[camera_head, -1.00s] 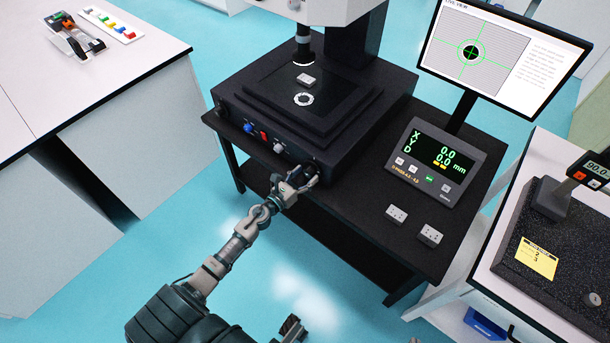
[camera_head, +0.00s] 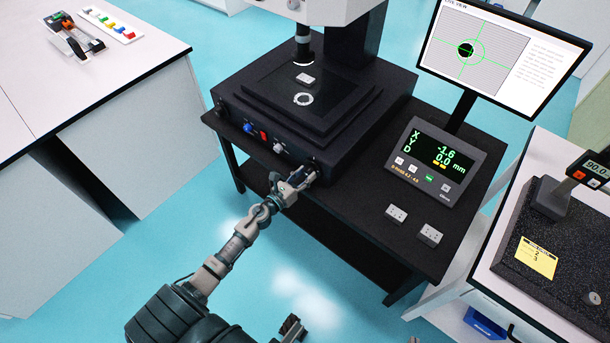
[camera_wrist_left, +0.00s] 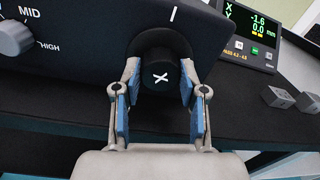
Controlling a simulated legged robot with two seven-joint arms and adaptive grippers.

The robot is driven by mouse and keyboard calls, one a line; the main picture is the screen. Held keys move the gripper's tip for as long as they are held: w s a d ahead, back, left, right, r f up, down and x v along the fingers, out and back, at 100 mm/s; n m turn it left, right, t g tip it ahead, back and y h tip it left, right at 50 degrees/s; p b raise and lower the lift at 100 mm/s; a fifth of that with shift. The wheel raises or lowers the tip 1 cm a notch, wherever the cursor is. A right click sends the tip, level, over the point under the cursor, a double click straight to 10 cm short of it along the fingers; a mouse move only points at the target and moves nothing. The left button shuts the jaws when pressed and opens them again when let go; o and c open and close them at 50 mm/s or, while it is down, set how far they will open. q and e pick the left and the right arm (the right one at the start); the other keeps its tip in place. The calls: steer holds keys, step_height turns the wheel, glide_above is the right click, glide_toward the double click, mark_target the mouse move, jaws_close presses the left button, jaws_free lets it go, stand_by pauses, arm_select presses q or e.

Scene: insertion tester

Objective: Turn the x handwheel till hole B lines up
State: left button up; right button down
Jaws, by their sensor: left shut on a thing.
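The black x handwheel (camera_wrist_left: 161,76), marked with a white X, is on the front of the dark measuring machine (camera_head: 262,134). My left gripper (camera_wrist_left: 160,92) has its two blue-padded fingers on either side of the knob and is shut on it; in the head view the gripper (camera_head: 306,178) covers most of the knob. The readout (camera_head: 436,160) shows X -1.6 and Y 0.0 mm. The monitor (camera_head: 490,50) shows a black hole image left of the green crosshair's centre. A small grey block (camera_head: 305,79) sits on the stage (camera_head: 345,98). Which hole is B cannot be told.
Two small grey blocks (camera_head: 396,214) lie on the black table (camera_head: 352,226) below the readout. A white bench (camera_head: 95,85) with tools stands at left, and a granite plate (camera_head: 560,275) with a gauge at right.

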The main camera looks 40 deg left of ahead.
arm_select(q)
steer(key=n, duration=0.3)
steer(key=shift+a, duration=0.15)
steer(key=shift+n, duration=1)
steer(key=n+p, duration=0.1)
steer(key=n, duration=0.2)
steer(key=shift+n, duration=0.4)
steer(key=n+p, duration=0.1)
steer(key=n, duration=0.3)
steer(key=shift+n+t+y+p, duration=0.3)
steer(key=shift+n+t, duration=0.1)
steer(key=shift+f+n, duration=0.1)
steer(key=shift+n, duration=0.9)
arm_select(e)
steer(key=s+d+f+g, duration=0.1)
steer(key=s+d+g, duration=0.1)
steer(key=s, duration=0.3)
steer(key=s+d+f+g+h, duration=0.1)
steer(key=s+g, duration=0.3)
steer(key=s, duration=0.1)
steer(key=shift+s+d+f+h, duration=0.15)
steer(key=shift+s+d+h, duration=0.15)
steer(key=shift+s+d, duration=0.1)
arm_select(q)
steer(key=o, duration=1.1)
steer(key=shift+a+f, duration=0.1)
steer(key=shift+o, duration=0.2)
arm_select(e)
steer(key=shift+a, duration=0.15)
steer(key=shift+w, duration=0.1)
